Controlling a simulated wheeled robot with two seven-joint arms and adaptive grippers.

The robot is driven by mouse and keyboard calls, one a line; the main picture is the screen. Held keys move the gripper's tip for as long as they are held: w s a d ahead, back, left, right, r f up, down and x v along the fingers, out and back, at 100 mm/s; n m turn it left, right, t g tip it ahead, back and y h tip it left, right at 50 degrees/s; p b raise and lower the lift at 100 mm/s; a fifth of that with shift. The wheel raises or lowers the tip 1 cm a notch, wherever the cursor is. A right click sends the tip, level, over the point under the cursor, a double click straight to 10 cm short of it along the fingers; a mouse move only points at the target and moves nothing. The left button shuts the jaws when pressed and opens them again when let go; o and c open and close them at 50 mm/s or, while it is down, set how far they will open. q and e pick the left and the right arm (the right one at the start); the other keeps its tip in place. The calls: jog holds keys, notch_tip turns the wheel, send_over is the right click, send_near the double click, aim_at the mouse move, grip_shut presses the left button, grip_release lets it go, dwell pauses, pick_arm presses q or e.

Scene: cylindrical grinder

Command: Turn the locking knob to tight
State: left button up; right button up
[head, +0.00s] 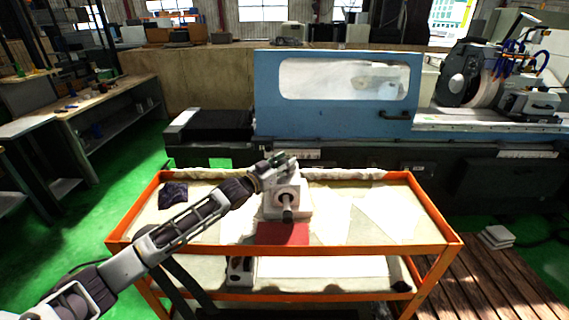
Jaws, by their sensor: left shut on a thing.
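A light grey machine unit (298,208) stands on the top tray of the orange cart. A round opening with a short grey shaft (287,208) faces me on its front. My left arm reaches in from the left, and my left gripper (281,160) is at the top of the unit. The gripper is shut on what appears to be the locking knob, which its fingers and wrist largely hide. I cannot tell the knob's angle. My right gripper is not in view.
The orange cart (374,244) has a pale, creased lining and a red pad (283,234) in front of the unit. A dark cloth (174,194) lies at its left. Behind stands the grinder with a blue door (340,115). A workbench (100,96) is at left.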

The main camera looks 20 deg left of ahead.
pick_arm(q)
jog(key=o, duration=1)
jog(key=shift+o, duration=0.2)
jog(key=shift+s, duration=0.1)
jog(key=v, duration=1.1)
jog(key=shift+s+a, duration=0.2)
jog(key=shift+s, duration=0.15)
dwell(0.6)
jog(key=shift+f, duration=0.1)
